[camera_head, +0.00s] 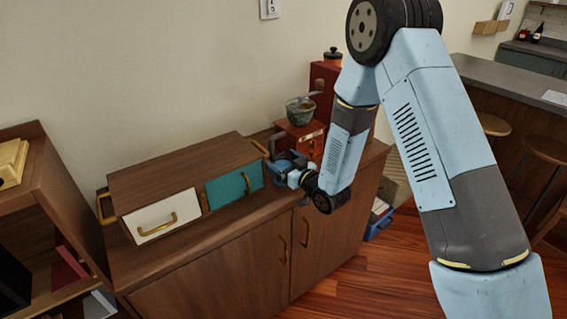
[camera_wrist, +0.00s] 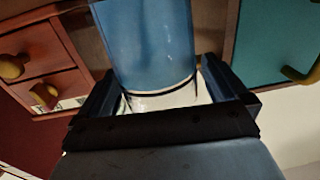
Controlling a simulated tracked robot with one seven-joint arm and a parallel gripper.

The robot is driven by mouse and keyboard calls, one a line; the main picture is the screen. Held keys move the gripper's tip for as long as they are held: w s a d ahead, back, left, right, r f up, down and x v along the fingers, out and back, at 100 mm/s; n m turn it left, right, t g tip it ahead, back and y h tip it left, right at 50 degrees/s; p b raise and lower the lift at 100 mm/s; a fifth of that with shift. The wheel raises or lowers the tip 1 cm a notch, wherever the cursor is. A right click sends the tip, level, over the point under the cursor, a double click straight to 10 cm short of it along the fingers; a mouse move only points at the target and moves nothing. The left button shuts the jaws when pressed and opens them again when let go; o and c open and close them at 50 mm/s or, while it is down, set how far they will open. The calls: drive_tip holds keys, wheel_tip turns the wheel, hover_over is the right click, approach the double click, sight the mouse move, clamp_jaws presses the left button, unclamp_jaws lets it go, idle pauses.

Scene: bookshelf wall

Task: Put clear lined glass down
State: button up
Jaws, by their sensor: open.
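The lined glass (camera_wrist: 148,45) fills the middle of the wrist view. It looks blue along most of its length, with a thin dark line and a clear band at the end near my palm. My gripper (camera_wrist: 160,88) is open, with one finger on each side of the glass. Whether a finger touches it, I cannot tell. In the head view my gripper (camera_head: 277,160) is low over the wooden cabinet top (camera_head: 232,217), between the teal drawer and the red grinder. There the glass is mostly hidden by my gripper, and its contact with the surface is not clear.
A wooden box with a white drawer (camera_head: 165,215) and a teal drawer (camera_head: 234,185) stands to the left. A coffee grinder with a red drawer base (camera_head: 303,136) and bowl (camera_head: 300,109) stands close behind my gripper. The cabinet's front strip is clear.

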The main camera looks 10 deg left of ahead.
drive_tip(key=shift+d+r, duration=0.1)
drive_tip(key=v, duration=1.2)
drive_tip(key=shift+w+r, duration=0.1)
